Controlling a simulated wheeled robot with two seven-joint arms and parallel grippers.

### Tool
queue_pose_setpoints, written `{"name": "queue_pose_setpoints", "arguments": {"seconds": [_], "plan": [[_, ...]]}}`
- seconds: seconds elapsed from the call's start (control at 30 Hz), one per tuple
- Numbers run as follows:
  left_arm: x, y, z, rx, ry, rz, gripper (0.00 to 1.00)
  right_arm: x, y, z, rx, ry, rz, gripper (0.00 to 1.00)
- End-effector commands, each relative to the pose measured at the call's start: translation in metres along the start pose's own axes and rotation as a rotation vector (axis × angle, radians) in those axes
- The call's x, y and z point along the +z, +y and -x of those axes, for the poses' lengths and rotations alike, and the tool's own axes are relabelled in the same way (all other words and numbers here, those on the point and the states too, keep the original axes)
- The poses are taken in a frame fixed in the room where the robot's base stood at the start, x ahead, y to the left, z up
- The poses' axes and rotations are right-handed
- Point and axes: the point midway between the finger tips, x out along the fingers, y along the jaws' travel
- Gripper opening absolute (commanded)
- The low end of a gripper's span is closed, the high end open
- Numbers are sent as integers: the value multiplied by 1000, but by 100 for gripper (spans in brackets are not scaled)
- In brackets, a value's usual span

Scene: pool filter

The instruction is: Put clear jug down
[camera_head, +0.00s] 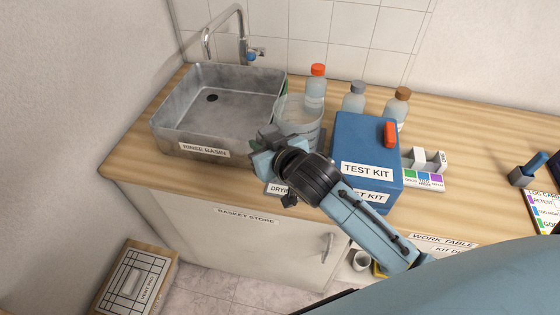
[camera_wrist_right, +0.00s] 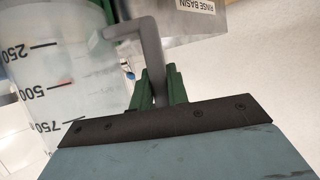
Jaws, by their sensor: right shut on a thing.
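The clear jug (camera_head: 301,112) stands upright between the rinse basin and the blue test kit box, its front partly hidden by my right arm. Printed marks show on its wall in the right wrist view (camera_wrist_right: 50,75). My right gripper (camera_head: 268,140) is at the jug's near left side. In the right wrist view its green fingers (camera_wrist_right: 160,88) are shut on the jug's grey handle (camera_wrist_right: 153,50). I cannot tell whether the jug's base touches the worktop. My left gripper is not in view.
The metal rinse basin (camera_head: 185,137) is close on the left. The test kit box (camera_head: 365,150) is close on the right. Bottles with red (camera_head: 316,85), grey (camera_head: 354,97) and brown (camera_head: 399,104) caps stand behind. A partly hidden drying label (camera_head: 278,189) lies in front.

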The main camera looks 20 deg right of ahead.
Motion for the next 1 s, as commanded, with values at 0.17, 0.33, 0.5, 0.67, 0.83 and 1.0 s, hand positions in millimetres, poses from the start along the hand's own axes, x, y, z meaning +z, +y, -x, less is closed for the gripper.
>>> {"name": "queue_pose_setpoints", "arguments": {"seconds": [0.17,0.33,0.5,0.67,0.83,1.0], "plan": [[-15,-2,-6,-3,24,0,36,32,0,-12,0,-3,2,0],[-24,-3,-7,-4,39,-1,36,42,0,-17,0,-1,1,0],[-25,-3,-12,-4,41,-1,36,64,0,-26,0,-4,2,0],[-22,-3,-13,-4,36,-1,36,74,0,-30,0,1,2,0],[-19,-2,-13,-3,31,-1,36,73,0,-30,-1,1,1,0],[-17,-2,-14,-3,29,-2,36,77,0,-31,0,-1,1,19]]}}
